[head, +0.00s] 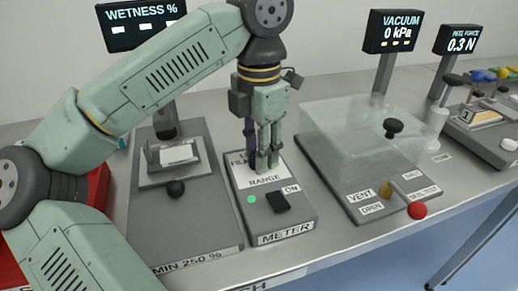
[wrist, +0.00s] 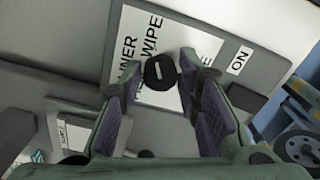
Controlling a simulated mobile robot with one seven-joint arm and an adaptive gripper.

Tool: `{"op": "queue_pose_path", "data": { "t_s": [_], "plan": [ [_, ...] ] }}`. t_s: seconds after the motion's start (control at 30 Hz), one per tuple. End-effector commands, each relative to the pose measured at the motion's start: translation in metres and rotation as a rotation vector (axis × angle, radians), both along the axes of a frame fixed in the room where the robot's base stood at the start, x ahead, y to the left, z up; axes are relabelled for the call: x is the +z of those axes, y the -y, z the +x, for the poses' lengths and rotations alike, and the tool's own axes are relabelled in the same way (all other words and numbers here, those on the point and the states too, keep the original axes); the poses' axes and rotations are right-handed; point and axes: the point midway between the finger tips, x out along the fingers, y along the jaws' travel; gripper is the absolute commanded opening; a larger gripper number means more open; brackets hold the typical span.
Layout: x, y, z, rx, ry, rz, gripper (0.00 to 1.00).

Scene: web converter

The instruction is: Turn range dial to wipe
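The meter (head: 300,222) is a grey box with a white label reading RANGE. The range dial (wrist: 160,72) is a round black knob with a short white mark, on the white label plate in the wrist view. The word WIPE (wrist: 151,36) is printed beside it, with LINER near it. I cannot tell which word the mark points at. My gripper (head: 265,168) points down over the label plate and hides the dial in the head view. In the wrist view my gripper (wrist: 160,75) is open, with one finger on each side of the dial and small gaps visible.
A black switch (head: 277,202) marked ON and a green light (head: 251,199) are in front of the plate. The wetness station (head: 180,215) stands close on the left. A clear vacuum chamber (head: 360,140) with a red knob (head: 417,210) stands on the right.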

Motion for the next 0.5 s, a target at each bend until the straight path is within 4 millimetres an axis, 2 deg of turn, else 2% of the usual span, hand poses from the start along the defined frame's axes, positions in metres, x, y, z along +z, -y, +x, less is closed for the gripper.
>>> {"op": "queue_pose_path", "data": {
  "t_s": [0.23,0.5],
  "plan": [
    [-0.0003,-0.0001,-0.0002,0.001,-0.001,0.001,0.48],
    [0.0001,-0.0001,-0.0002,0.001,-0.001,0.000,0.48]
  ]
}}
